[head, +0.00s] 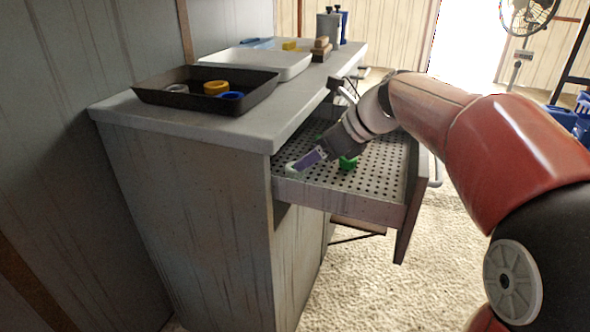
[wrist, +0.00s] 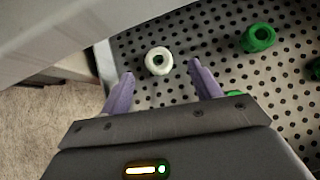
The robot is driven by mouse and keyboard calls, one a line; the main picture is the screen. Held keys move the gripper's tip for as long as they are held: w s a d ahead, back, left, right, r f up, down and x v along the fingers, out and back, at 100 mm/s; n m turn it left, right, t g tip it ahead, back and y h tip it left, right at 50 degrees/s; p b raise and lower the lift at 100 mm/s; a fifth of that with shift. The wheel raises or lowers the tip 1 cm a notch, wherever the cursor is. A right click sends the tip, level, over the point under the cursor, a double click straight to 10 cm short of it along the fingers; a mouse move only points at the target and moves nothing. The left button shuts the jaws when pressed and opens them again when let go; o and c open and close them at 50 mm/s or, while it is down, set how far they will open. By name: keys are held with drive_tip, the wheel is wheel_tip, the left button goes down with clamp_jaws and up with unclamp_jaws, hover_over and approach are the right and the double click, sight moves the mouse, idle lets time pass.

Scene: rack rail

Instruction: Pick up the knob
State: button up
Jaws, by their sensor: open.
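A round white knob-like piece (wrist: 149,64) with a dark hole in its middle sits on the perforated floor of the open drawer. In the head view a white piece (head: 291,168) shows at the drawer's front-left corner, beside my gripper (head: 306,160). In the wrist view my gripper (wrist: 161,72) is open, with its two purple fingers apart. The white piece lies between and just beyond the fingertips, and I see no contact. Which piece the task calls the knob is not marked.
Green round pieces (wrist: 258,38) lie in the drawer (head: 345,203) to the right. The drawer's wall runs close by the left finger. On the counter stand a black tray (head: 190,101) with several rings and a white tray (head: 285,68).

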sight(295, 171)
drive_tip(key=x, duration=0.5)
drive_tip(key=shift+s, duration=0.2)
drive_tip(key=c, duration=1.1)
